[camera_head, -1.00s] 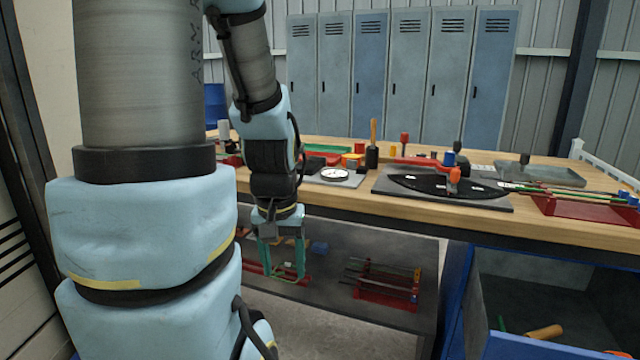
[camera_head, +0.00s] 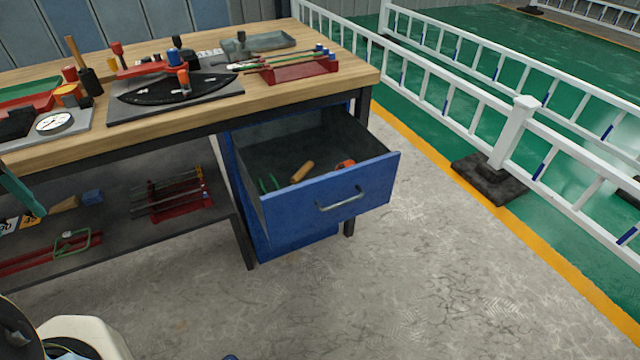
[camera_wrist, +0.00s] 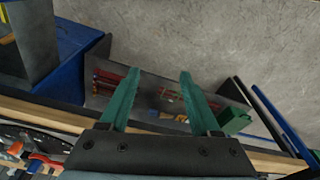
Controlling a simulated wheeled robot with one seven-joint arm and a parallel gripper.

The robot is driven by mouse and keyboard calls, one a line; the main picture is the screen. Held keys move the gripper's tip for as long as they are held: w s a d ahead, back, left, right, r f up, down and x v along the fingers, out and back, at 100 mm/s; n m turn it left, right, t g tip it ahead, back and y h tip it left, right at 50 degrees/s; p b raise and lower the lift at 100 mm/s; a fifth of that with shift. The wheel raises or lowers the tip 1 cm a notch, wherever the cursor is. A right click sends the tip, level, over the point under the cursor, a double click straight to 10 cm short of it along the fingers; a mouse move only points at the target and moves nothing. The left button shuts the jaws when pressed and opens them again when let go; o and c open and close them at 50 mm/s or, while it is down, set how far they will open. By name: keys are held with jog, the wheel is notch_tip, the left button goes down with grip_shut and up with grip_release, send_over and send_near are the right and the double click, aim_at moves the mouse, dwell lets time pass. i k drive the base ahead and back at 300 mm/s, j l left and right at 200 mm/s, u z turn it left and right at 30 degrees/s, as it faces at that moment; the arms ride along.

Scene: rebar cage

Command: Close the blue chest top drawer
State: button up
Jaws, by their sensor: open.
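The blue chest (camera_head: 297,243) stands under the right end of the workbench. Its top drawer (camera_head: 335,203) is pulled far out, and its blue front has a metal handle (camera_head: 340,200). Inside the drawer lie a wooden-handled tool (camera_head: 302,172), something green and something orange-red. In the wrist view the blue chest (camera_wrist: 82,42) is at upper left. My gripper (camera_wrist: 152,74) is open and empty, its two green fingers spread over the bench edge and lower shelf, apart from the drawer. Only a green finger part shows at the head view's left edge.
The workbench top (camera_head: 225,108) carries tools and a red rack (camera_head: 300,72). A lower shelf (camera_head: 110,235) holds another red rack. Bare concrete floor (camera_head: 430,280) lies in front and right of the drawer. A white railing (camera_head: 510,125) stands further right.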

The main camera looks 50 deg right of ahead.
aim_at(329, 137)
jog(key=i+j+z, duration=0.4)
jog(key=j+z, duration=0.2)
jog(key=z, duration=0.95)
